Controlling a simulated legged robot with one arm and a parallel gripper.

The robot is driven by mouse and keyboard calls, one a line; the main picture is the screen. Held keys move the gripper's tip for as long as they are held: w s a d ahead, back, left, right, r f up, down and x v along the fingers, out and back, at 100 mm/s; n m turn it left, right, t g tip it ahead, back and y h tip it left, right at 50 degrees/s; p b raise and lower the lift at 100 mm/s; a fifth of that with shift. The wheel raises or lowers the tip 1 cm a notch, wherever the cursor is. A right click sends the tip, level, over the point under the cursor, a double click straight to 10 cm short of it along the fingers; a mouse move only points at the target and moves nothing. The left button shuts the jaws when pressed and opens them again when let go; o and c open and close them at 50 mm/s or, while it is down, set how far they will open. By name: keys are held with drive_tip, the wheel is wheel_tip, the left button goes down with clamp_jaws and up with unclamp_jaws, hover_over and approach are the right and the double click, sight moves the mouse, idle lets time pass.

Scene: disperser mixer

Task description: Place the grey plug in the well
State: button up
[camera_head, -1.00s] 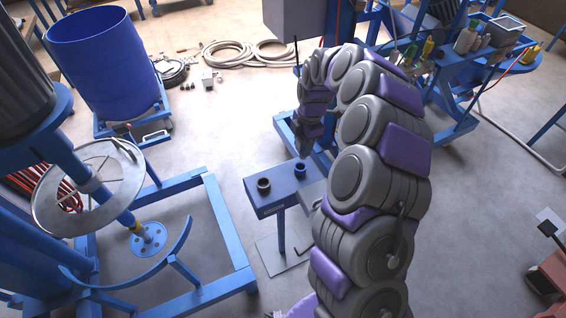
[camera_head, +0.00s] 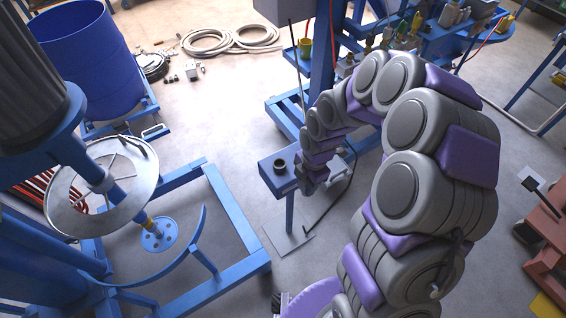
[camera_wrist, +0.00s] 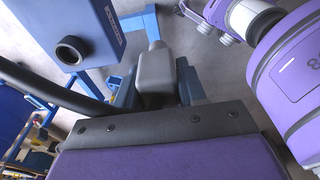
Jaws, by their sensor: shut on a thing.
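In the head view a small blue stand (camera_head: 266,180) has a dark round well (camera_head: 280,166) on its top. The well also shows in the wrist view (camera_wrist: 72,52), upper left, with an open round mouth. My gripper (camera_head: 313,182) is low at the stand's right end, mostly hidden by my arm. In the wrist view my gripper (camera_wrist: 172,92) is shut on a grey blocky piece, which looks like the grey plug (camera_wrist: 155,78). The plug is right of the well and apart from it in that picture. Its lower end and any contact are unclear.
A large blue drum (camera_head: 90,62) stands at the back left. The mixer with a round metal disc (camera_head: 60,200) and a blue floor frame (camera_head: 235,225) is on the left. Coiled hoses (camera_head: 225,40) lie on the floor behind. A blue bench (camera_head: 430,45) is at the back right.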

drive_tip(key=shift+w+a+f+b, duration=0.35)
drive_tip(key=shift+w+a+f, duration=0.5)
drive_tip(key=shift+w+a, duration=0.95)
drive_tip(key=shift+w+a+f+b, duration=0.4)
drive_tip(key=shift+w+a+f, duration=0.5)
drive_tip(key=shift+w, duration=1.7)
drive_tip(key=shift+w+a+f+b, duration=0.35)
drive_tip(key=shift+w+a+f, duration=0.4)
drive_tip(key=shift+w+a, duration=1.1)
drive_tip(key=shift+w+d, duration=0.3)
drive_tip(key=shift+w, duration=0.05)
drive_tip(key=shift+f, duration=0.1)
drive_tip(key=o, duration=1.2)
drive_tip(key=shift+a, duration=0.2)
drive_tip(key=shift+d, duration=0.15)
